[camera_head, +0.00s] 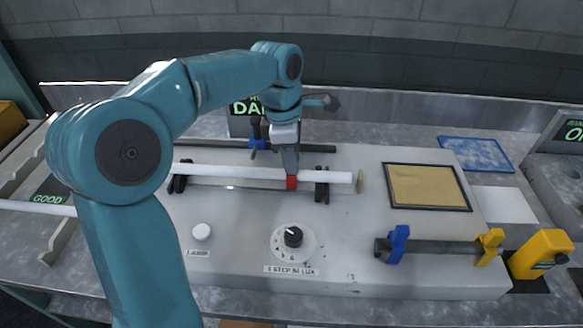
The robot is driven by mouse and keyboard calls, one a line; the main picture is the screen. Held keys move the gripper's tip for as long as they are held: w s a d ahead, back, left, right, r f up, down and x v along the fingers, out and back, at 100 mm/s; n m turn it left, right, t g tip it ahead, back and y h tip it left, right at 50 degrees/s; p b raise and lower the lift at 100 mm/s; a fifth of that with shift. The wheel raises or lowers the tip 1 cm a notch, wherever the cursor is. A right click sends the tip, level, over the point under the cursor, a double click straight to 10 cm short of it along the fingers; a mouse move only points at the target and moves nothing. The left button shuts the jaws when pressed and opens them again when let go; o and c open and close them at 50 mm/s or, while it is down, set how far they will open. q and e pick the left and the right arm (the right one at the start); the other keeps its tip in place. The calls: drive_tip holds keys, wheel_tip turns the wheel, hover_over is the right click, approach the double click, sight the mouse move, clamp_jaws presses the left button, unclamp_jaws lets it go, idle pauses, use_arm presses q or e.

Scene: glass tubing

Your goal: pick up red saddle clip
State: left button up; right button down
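The red saddle clip (291,183) is a small red piece at the long white tube (235,173), right of the tube's middle and left of its right black support. My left gripper (290,172) points down from above, with its fingertips right at the clip. The fingertips overlap the clip's upper part and hide some of it. The gap between the fingers is not visible, so I cannot tell whether they are closed on it. My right gripper is not in view.
Black supports (322,187) hold the tube above a grey bench unit (350,270) with a dial (293,237). Blue (398,243) and yellow (490,246) clips sit on a front-right bar. A framed tan pad (425,186) lies right.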

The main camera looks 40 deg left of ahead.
use_arm(q)
clamp_jaws()
drive_tip(key=shift+s, duration=0.1)
drive_tip(key=shift+r, duration=0.2)
wheel_tip(320, 180, up, 20)
drive_tip(key=p, duration=0.5)
drive_tip(key=shift+f, duration=0.2)
